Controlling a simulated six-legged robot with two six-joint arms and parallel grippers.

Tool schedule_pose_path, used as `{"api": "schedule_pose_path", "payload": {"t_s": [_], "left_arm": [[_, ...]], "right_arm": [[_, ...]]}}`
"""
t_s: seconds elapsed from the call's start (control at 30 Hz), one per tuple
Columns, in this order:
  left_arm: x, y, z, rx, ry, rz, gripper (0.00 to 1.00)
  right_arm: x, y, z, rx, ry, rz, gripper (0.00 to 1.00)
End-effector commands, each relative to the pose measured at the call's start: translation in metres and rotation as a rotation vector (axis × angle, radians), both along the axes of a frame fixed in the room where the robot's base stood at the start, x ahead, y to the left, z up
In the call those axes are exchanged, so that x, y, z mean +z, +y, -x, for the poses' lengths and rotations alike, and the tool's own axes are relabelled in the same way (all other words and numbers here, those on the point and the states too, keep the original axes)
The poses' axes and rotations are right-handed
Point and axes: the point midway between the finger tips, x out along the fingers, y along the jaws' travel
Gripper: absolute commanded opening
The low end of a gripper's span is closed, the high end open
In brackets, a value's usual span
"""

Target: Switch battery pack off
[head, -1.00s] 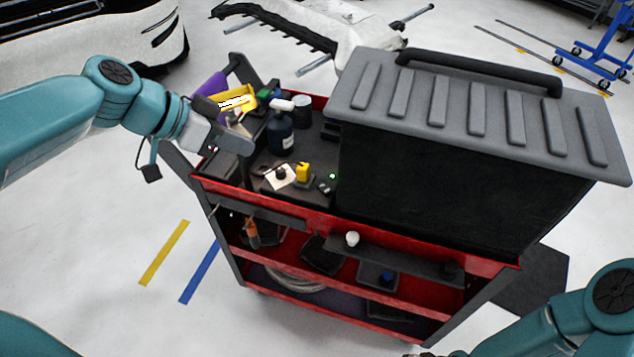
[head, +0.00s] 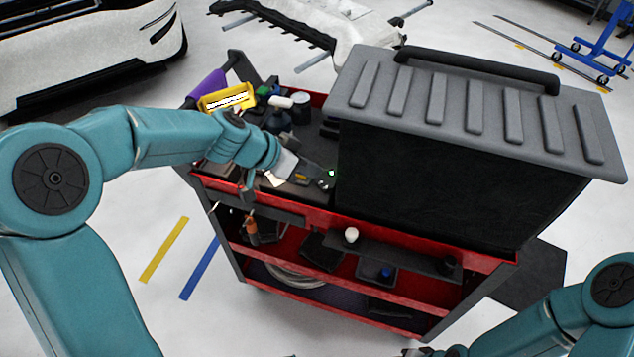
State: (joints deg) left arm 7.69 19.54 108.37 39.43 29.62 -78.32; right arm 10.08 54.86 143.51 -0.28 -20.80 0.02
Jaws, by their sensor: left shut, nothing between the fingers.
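A large black box (head: 440,180) with a grey ribbed lid stands on the right of the red tool cart; it may be the battery pack. A small green light (head: 332,173) glows at its lower left, by the cart's tray. My left gripper (head: 326,182) is shut and empty, with its tips just below and beside the light. I cannot tell whether they touch anything. Any switch there is too small or hidden to make out. My right arm (head: 540,330) is at the lower right; its gripper is mostly cut off by the bottom edge.
On the cart's left tray are a yellow bin (head: 226,98), a dark bottle (head: 278,122) and a dark jar (head: 301,108), partly behind my left arm. The cart's red front rim (head: 400,238) runs below the gripper. Lower shelves hold small items.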

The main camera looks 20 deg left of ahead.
Motion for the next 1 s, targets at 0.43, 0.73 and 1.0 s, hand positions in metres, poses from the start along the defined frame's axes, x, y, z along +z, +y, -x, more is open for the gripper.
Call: {"api": "schedule_pose_path", "payload": {"t_s": [0.43, 0.73, 1.0], "left_arm": [[-0.054, -0.017, -0.008, 0.000, 0.000, 0.000, 0.00], [-0.056, -0.017, -0.008, 0.000, -0.001, 0.001, 0.00], [-0.071, -0.020, -0.005, -0.004, -0.044, -0.057, 0.00]], "right_arm": [[-0.008, 0.000, 0.000, 0.000, 0.000, 0.000, 0.43], [-0.008, 0.000, 0.000, 0.000, 0.000, 0.000, 0.43], [-0.041, 0.000, 0.000, 0.000, 0.000, 0.000, 0.43]]}}
